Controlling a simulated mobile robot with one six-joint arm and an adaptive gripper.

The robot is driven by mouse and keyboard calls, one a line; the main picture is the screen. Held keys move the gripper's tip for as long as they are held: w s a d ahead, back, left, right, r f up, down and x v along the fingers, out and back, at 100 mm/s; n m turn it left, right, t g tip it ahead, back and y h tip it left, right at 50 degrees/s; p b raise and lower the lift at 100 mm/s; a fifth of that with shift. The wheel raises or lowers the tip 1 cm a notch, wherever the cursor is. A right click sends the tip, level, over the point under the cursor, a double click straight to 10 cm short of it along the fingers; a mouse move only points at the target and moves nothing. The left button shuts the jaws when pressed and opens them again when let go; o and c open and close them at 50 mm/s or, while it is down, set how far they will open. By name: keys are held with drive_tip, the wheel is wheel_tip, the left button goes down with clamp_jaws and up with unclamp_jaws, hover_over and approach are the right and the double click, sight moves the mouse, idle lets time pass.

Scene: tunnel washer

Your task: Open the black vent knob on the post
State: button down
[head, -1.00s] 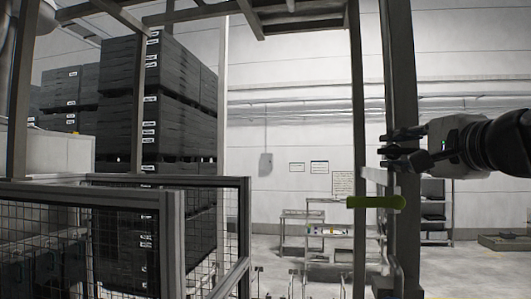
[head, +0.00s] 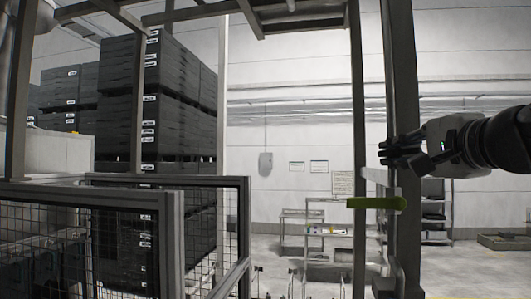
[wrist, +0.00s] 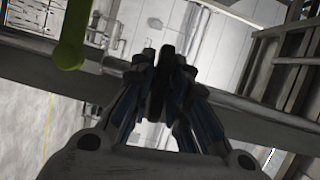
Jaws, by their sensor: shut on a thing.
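The grey upright post (head: 402,70) stands right of centre in the head view. In the wrist view it crosses the picture as a slanting grey beam (wrist: 45,73). My gripper (head: 396,149) reaches the post from the right, with its fingers in front of it. In the wrist view the fingers (wrist: 166,75) are shut on the dark vent knob (wrist: 167,55), which shows as a narrow black piece between them. In the head view the fingers hide the knob, and I cannot make out how far it is turned.
A green handle (head: 375,203) sticks out leftward below my gripper, and it also shows at upper left in the wrist view (wrist: 72,42). A mesh guard fence (head: 100,195) stands at left, before dark stacked crates (head: 178,85). Shelving stands behind the post.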

drive_tip(key=n+g+p, duration=0.1)
drive_tip(key=n, duration=0.2)
drive_tip(key=shift+r, duration=0.1)
drive_tip(key=n+g+h+p, duration=0.1)
drive_tip(key=n, duration=0.1)
drive_tip(key=n+g+p, duration=0.1)
drive_tip(key=n, duration=0.1)
drive_tip(key=shift+h, duration=0.4)
drive_tip(key=n+g+h+p, duration=0.1)
drive_tip(key=n+h, duration=0.1)
drive_tip(key=n, duration=0.1)
drive_tip(key=shift+n+g+h+p, duration=0.35)
drive_tip(key=shift+n+h, duration=0.55)
drive_tip(key=shift+n, duration=0.4)
drive_tip(key=c, duration=1.7)
unclamp_jaws()
drive_tip(key=shift+s, duration=0.1)
